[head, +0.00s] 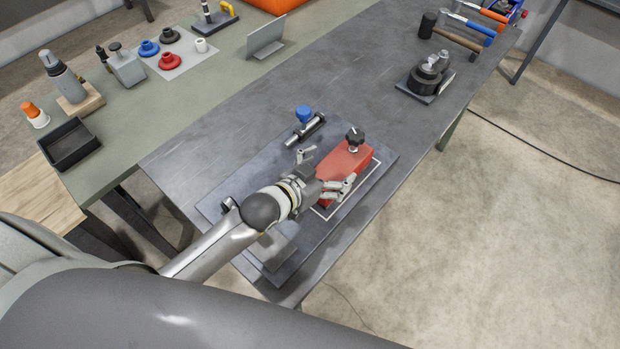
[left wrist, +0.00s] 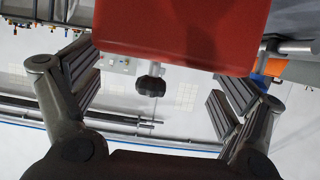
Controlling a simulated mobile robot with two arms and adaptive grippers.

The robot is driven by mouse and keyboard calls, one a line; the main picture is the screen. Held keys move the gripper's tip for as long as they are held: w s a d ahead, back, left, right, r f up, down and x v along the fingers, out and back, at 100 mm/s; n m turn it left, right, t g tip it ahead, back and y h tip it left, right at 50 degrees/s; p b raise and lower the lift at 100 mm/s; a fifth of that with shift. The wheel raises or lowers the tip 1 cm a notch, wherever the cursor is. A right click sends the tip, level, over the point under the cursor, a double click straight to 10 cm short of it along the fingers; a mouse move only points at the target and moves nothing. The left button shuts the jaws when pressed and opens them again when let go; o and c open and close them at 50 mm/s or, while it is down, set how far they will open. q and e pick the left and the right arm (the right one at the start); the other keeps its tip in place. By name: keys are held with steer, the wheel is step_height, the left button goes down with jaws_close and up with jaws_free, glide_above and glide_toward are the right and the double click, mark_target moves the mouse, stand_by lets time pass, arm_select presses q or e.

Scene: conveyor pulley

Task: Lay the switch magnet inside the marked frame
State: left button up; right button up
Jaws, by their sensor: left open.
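The switch magnet is a red block (head: 345,160) with a black knob (head: 353,136) on top. It stands upright on the grey plate, with the white lines of the marked frame (head: 362,188) showing along its right and near sides. Its far and left edges against the frame are hidden. My left gripper (head: 326,171) is open at the magnet's near left end, its fingers spread apart. In the left wrist view the red block (left wrist: 185,25) fills the top, beyond the open fingers (left wrist: 158,95), with the knob hanging below it. I see no clear contact. My right gripper is not in view.
A metal shaft part with a blue knob (head: 304,114) lies just behind the magnet. A black fixture (head: 428,76) and hammers (head: 470,25) are farther back. A green table (head: 205,80) with small parts stands left. The bench middle is clear.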

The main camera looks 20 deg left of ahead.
arm_select(q)
steer(key=b+v, duration=0.1)
steer(key=v, duration=0.9)
stand_by(0.3)
